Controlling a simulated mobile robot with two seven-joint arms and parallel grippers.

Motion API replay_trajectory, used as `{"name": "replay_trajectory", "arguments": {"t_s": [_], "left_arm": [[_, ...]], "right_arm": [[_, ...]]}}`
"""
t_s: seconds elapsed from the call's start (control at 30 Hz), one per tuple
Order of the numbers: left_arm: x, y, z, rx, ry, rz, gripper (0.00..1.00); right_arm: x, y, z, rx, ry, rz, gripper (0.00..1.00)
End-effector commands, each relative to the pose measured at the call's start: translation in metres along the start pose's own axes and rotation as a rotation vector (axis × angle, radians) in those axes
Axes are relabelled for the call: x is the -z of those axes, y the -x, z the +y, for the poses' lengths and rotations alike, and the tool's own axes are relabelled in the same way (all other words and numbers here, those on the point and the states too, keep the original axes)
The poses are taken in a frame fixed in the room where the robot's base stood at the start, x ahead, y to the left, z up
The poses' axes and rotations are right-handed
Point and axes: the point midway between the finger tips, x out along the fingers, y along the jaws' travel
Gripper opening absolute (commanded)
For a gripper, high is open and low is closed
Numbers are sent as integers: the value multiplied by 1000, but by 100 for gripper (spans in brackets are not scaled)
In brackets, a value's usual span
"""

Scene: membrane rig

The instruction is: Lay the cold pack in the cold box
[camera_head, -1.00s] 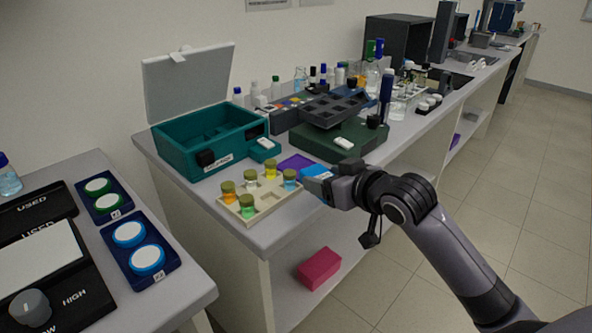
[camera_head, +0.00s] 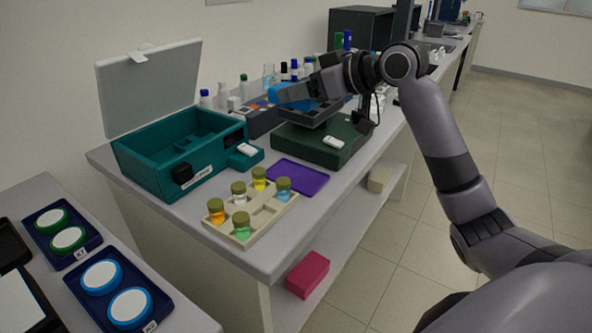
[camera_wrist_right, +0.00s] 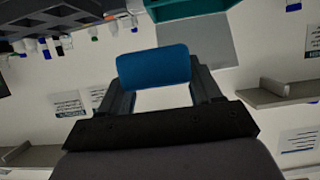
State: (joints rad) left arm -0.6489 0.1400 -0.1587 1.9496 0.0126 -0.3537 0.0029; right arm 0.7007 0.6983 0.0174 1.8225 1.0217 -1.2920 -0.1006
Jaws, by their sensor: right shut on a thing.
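The cold pack is a blue block (camera_head: 290,95), held in my right gripper (camera_head: 300,93) above the dark tray device on the bench. In the right wrist view the blue cold pack (camera_wrist_right: 153,66) sits between the two fingers (camera_wrist_right: 160,80), which are shut on it. The cold box is the teal box (camera_head: 184,148) with its pale lid (camera_head: 150,85) standing open at the left of the bench. My left gripper is not in view.
A purple mat (camera_head: 297,178) and a beige rack (camera_head: 262,219) of small jars lie in front of the box. A dark green device (camera_head: 310,146) stands right of it. Bottles line the wall. A pink block (camera_head: 308,274) is on the lower shelf.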

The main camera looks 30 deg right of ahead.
Motion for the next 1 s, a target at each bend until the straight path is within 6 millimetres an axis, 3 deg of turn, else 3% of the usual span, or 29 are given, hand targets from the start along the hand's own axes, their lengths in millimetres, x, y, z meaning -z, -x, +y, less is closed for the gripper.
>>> {"name": "replay_trajectory", "arguments": {"t_s": [0.03, 0.4, 0.73, 1.0], "left_arm": [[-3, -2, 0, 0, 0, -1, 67], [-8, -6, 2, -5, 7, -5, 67], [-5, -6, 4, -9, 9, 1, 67], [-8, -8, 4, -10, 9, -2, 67]], "right_arm": [[-15, -6, 0, 2, -4, -3, 28], [-99, -41, 0, 0, -5, -1, 28], [-127, -52, 0, -2, -2, 2, 28], [-160, -66, 0, -1, -2, 2, 28]]}}
